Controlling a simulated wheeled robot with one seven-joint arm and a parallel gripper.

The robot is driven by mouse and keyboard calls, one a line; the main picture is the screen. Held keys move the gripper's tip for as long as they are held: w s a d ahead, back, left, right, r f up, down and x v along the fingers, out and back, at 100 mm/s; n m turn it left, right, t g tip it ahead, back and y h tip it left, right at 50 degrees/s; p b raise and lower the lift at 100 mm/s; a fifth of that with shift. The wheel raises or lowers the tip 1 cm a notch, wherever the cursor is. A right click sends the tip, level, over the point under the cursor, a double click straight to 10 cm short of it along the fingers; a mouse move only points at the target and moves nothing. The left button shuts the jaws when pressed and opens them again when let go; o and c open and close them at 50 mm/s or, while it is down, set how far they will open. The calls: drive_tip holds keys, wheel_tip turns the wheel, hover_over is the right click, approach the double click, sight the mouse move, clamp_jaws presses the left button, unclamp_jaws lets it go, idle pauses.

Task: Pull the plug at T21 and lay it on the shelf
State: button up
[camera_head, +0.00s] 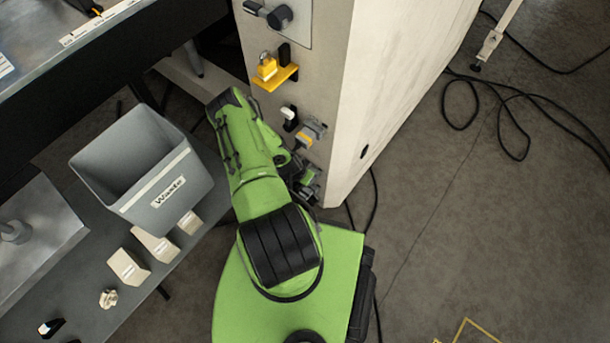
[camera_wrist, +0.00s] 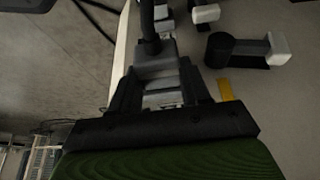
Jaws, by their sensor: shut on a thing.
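In the wrist view my gripper (camera_wrist: 160,80) is shut on a grey plug (camera_wrist: 153,60), with a black cable rising from it. Whether the plug is still seated in a socket cannot be told. In the head view my arm reaches to the narrow face of the pale cabinet (camera_head: 325,60), and my gripper is mostly hidden beside its lower part. A grey fitting with a yellow part (camera_head: 310,134) sits just above there. No T21 label is readable. I cannot tell which surface is the shelf.
A yellow padlock (camera_head: 267,68) stands on a yellow bracket (camera_head: 277,78) on the cabinet. A grey Waste bin (camera_head: 150,165) and several small blocks are on a grey surface (camera_head: 75,280) at left. Black cables (camera_head: 530,97) lie on the floor at right.

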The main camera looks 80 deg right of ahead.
drive_tip(key=c, duration=0.4)
drive_tip(key=shift+c, duration=0.2)
drive_tip(key=shift+w+a, duration=0.1)
drive_tip(key=shift+a, duration=0.1)
drive_tip(key=shift+w+a, duration=0.3)
drive_tip(key=shift+a, duration=0.45)
drive_tip(key=shift+w+a, duration=0.35)
drive_tip(key=shift+a, duration=0.35)
drive_tip(key=shift+w+a, duration=0.3)
drive_tip(key=shift+a, duration=0.45)
